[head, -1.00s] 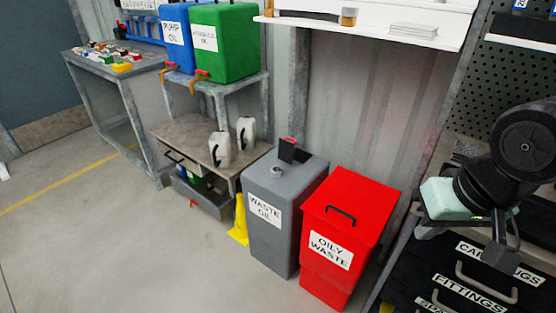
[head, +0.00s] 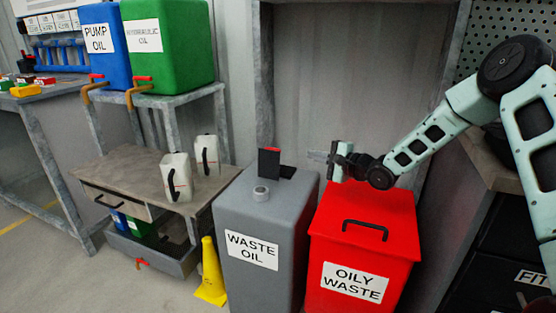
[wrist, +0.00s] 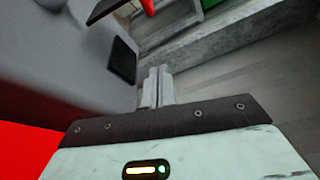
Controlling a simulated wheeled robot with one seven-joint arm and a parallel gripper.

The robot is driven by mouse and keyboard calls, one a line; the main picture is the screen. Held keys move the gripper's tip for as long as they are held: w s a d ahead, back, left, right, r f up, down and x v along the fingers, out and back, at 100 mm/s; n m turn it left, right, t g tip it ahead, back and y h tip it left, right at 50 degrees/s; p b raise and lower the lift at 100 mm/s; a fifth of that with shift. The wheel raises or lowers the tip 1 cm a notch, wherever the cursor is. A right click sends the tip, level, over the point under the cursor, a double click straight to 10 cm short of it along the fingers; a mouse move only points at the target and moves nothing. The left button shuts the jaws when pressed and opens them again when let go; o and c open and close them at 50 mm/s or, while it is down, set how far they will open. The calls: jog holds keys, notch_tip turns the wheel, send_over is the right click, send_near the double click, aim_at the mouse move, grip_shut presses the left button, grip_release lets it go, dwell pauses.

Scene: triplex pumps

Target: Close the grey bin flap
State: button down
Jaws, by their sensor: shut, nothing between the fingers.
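The grey bin (head: 262,215), labelled "WASTE OIL", stands left of the red bin. Its small dark flap (head: 268,163) stands up from the lid, with red at its top edge. My gripper (head: 334,160) is shut and empty, above the back of the red bin and to the right of the flap, apart from it. In the wrist view the closed fingers (wrist: 155,88) point toward the grey bin (wrist: 60,50). A dark plate, probably the flap (wrist: 104,8), shows at the top edge there; a dark patch shows on the bin's grey surface.
The red "OILY WASTE" bin (head: 365,225), with a black handle, stands directly below my gripper. A small round cap (head: 261,193) sits on the grey lid. A yellow cone (head: 210,275) and a bench (head: 130,178) with white jugs stand to the left.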

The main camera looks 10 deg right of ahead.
aim_at(271, 162)
jog(key=b+x, duration=0.2)
jog(key=x, duration=0.7)
jog(key=shift+w+a+f+b, duration=0.2)
jog(key=shift+a+b, duration=0.1)
jog(key=shift+b, duration=0.1)
jog(key=shift+s+a+r+b, duration=0.2)
jog(key=shift+s+a, duration=0.05)
jog(key=shift+s, duration=0.15)
jog(key=shift+s+a+r+b, duration=0.15)
jog(key=shift+s+a, duration=0.1)
jog(key=shift+s, duration=0.15)
jog(key=shift+s+a+r+b, duration=0.35)
jog(key=shift+s+a, duration=0.2)
jog(key=shift+s, duration=0.2)
jog(key=shift+s+a+r, duration=0.1)
